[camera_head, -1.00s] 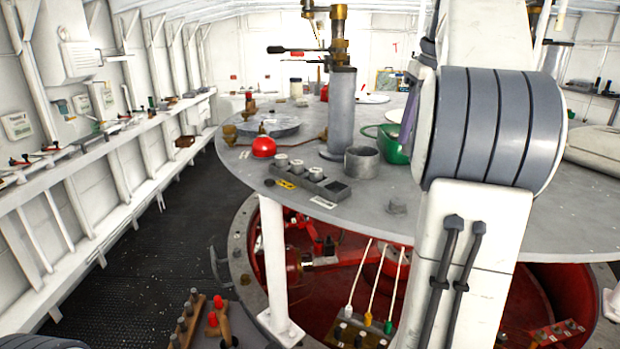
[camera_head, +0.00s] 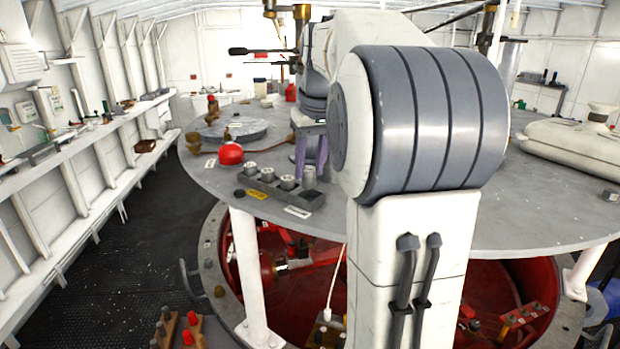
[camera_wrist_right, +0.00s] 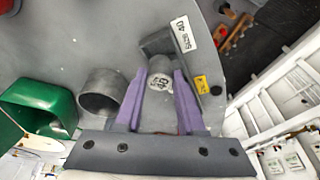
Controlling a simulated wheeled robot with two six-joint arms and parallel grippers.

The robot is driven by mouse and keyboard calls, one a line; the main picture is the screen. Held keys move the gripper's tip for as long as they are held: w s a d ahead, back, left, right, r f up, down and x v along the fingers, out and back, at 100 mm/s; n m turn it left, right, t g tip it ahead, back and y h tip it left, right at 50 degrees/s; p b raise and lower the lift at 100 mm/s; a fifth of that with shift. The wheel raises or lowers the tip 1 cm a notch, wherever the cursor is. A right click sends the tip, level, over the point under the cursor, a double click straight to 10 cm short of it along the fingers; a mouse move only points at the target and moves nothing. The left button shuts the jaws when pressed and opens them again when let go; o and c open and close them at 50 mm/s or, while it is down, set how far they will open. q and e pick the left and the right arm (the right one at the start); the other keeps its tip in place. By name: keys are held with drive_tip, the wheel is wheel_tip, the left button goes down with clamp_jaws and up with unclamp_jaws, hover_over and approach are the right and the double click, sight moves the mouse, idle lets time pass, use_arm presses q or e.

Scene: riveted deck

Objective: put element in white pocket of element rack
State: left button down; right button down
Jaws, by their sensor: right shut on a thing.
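The element rack (camera_head: 297,199) is a long grey block near the front edge of the round grey table. Several pale-topped cylinders stand in its left part. A white label (camera_head: 298,212) marks its right end and a yellow label (camera_head: 257,195) its left end. My right gripper (camera_head: 309,169) has purple fingers shut on a grey element (camera_head: 309,178), upright at the rack's white-label end. My left gripper is out of view.
A red dome (camera_head: 230,154) sits left of the rack. In the right wrist view an open grey cup (camera_wrist_right: 101,92) and a green vessel (camera_wrist_right: 38,105) stand close to the fingers.

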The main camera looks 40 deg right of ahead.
sight(312, 172)
wheel_tip(312, 172, down, 3)
drive_tip(key=shift+f+p, duration=0.1)
drive_tip(key=shift+p, duration=0.3)
drive_tip(key=shift+f, duration=0.15)
drive_tip(key=shift+f, duration=0.1)
drive_tip(key=c, duration=0.5)
unclamp_jaws()
drive_tip(key=b+v, duration=0.1)
drive_tip(key=v, duration=1.1)
